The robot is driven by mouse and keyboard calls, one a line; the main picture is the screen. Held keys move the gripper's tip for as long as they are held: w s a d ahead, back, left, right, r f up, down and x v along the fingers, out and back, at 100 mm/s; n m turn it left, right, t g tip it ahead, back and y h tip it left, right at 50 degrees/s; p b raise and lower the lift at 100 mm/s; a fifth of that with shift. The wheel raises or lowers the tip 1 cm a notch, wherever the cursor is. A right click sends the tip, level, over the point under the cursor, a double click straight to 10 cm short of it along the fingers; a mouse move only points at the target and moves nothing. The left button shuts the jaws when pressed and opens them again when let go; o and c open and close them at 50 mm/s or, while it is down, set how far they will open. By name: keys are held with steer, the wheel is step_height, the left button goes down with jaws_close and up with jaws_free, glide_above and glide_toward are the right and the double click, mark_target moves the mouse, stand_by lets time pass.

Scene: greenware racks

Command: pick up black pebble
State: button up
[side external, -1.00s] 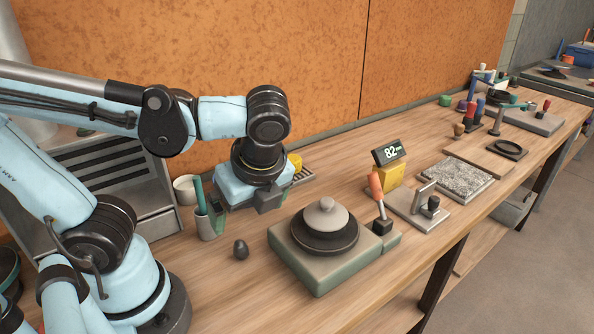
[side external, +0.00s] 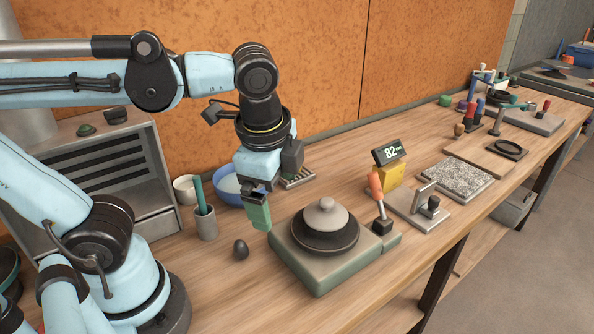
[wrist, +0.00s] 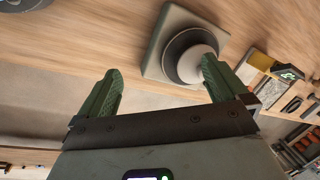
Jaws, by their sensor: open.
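The black pebble (side external: 240,249) is a small, dark, egg-shaped lump on the wooden bench, left of the grey-green wheel unit. I cannot make it out in the wrist view. My gripper (side external: 257,216) hangs above and slightly right of the pebble in the side view, beside the wheel unit's back left corner. Its green fingers are spread wide with nothing between them in the wrist view (wrist: 162,86).
The wheel unit (side external: 318,276) carries a dark disc and a pale knobbed lid (side external: 325,214). A grey cup (side external: 206,226) with a green stick, a blue bowl (side external: 229,192) and a white bowl (side external: 184,189) stand behind the pebble. Bench in front of the pebble is clear.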

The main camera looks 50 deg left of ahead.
steer(key=w+a+f+n+t+h, duration=0.1)
steer(key=w+a+f+n+t, duration=0.3)
steer(key=n, duration=0.6)
steer(key=shift+w+a+t+h, duration=0.25)
steer(key=shift+a+t+h, duration=0.05)
steer(key=shift+w+a+n, duration=0.15)
steer(key=shift+a+n, duration=0.05)
steer(key=shift+n, duration=0.3)
steer(key=shift+c, duration=1.1)
steer(key=shift+w+t, duration=0.1)
steer(key=shift+t, duration=0.2)
steer(key=c, duration=0.5)
